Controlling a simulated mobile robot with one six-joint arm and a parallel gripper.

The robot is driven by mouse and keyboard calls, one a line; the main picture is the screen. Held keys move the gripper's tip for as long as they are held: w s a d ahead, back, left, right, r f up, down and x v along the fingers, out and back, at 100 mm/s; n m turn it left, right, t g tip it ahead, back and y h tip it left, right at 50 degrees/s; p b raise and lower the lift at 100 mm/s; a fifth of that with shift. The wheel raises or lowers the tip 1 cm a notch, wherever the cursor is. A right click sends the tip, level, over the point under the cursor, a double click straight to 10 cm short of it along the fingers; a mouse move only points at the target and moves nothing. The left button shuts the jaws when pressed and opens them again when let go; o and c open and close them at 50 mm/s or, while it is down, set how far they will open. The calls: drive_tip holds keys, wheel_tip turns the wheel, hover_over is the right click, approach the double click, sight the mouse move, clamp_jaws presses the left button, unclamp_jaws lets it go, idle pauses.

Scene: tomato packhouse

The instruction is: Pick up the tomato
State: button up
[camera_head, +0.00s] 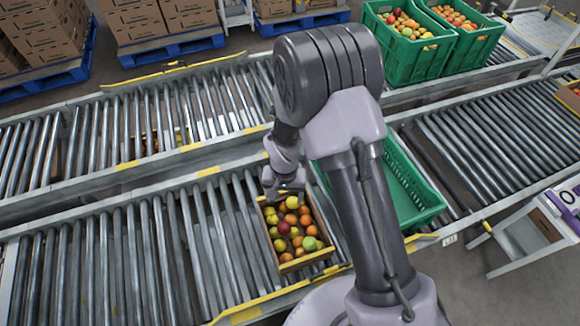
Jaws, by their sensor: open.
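A cardboard-brown box (325,256) of tomatoes sits on the near roller conveyor, just left of my arm. Red, orange, yellow and green tomatoes (284,228) lie loose in it. A yellow tomato (292,202) lies near the box's far edge, close to the gripper. My gripper (283,196) is over the far left part of the box, open. Its fingers are small and partly dark in this view, and whether they touch any tomato cannot be told. Which single tomato is meant is not clear.
An empty green crate (428,213) stands right of the box, partly hidden by my arm. Full green crates (416,62) stand at the back right. Yellow-edged rails border the roller conveyors (140,240). Stacked cartons (45,40) on blue pallets stand behind. A white table (520,240) is at right.

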drive_tip(key=b, duration=0.4)
hover_over(284, 226)
drive_tip(key=f, duration=1.5)
drive_tip(key=shift+d, duration=0.3)
drive_tip(key=f+b, duration=0.1)
drive_tip(key=f, duration=0.1)
drive_tip(key=f+b, duration=0.2)
drive_tip(key=f, duration=0.1)
drive_tip(key=shift+a+f, duration=0.3)
drive_tip(key=shift+f, duration=0.05)
drive_tip(key=shift+r, duration=0.15)
drive_tip(key=c, duration=1)
